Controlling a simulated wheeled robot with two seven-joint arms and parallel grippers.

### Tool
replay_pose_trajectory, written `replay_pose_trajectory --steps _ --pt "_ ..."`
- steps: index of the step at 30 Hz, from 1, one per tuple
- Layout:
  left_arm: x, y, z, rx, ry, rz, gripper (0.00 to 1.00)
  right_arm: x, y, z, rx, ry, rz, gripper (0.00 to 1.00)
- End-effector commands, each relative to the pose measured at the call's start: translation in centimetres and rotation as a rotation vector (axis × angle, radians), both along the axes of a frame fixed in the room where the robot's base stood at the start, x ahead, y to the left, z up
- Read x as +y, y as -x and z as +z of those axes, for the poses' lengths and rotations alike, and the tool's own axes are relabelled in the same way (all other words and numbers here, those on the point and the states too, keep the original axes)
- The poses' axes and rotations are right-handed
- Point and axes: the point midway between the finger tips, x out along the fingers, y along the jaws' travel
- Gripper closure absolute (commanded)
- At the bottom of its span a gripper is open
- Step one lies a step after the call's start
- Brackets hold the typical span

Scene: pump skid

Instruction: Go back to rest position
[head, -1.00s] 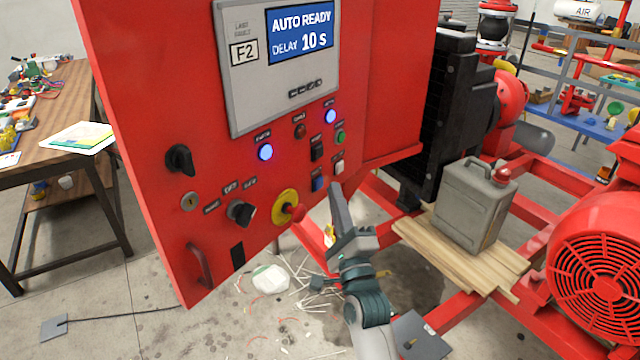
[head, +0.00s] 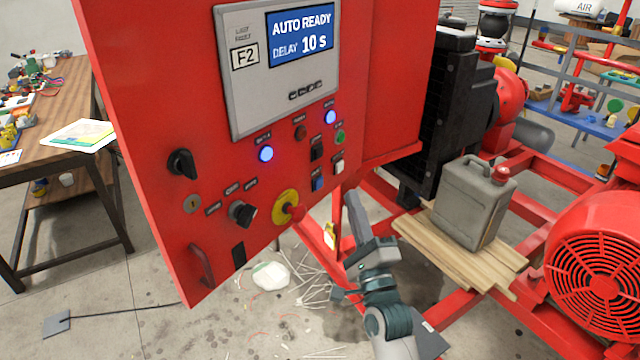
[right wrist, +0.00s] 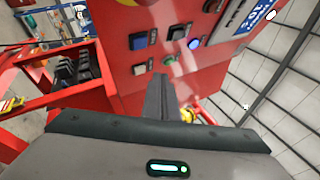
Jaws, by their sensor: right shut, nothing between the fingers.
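My right gripper (head: 353,200) is in front of the lower right edge of the red control panel (head: 130,120) in the head view. Its fingers are together with nothing between them, and it appears apart from the panel. In the right wrist view the closed fingers (right wrist: 158,97) point toward the panel's buttons. The panel screen (head: 300,38) reads "AUTO READY, DELAY 10 S". Two blue lamps are lit, one at the left (head: 266,154) and one at the right (head: 330,117). A yellow-and-red stop button (head: 287,206) is on the lower panel. My left gripper is not in view.
A grey jerrycan (head: 470,205) stands on wooden planks (head: 435,250) on the red skid frame, right of my arm. A red fan guard (head: 605,270) is at far right. A wooden table (head: 70,170) stands at left. Debris and a white bag (head: 270,276) lie on the floor.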

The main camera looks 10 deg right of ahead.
Motion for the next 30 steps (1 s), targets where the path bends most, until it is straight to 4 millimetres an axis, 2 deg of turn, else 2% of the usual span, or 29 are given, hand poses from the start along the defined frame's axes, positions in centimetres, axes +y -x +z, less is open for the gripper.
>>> replay_pose_trajectory --steps 9,11,14,17,20,25,30 --pt "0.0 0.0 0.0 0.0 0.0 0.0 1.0 0.0 -0.1 -0.2 0.004 0.003 -0.001 1.0" --pt "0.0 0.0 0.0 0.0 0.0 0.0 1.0 0.1 -0.2 -0.7 0.013 0.011 -0.003 1.0" --pt "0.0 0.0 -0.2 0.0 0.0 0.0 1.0 0.3 -0.6 -2.6 0.046 0.044 -0.009 1.0" --pt "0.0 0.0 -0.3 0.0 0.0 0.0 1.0 0.7 -1.2 -5.9 0.104 0.105 -0.02 1.0" --pt "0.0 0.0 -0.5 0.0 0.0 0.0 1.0 1.2 -1.6 -10.7 0.185 0.195 -0.032 1.0" --pt "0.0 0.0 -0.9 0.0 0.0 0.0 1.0 2.1 -1.4 -21.1 0.351 0.396 -0.035 1.0" --pt "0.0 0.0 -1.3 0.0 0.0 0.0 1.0 2.7 0.6 -31.7 0.509 0.611 -0.008 1.0"
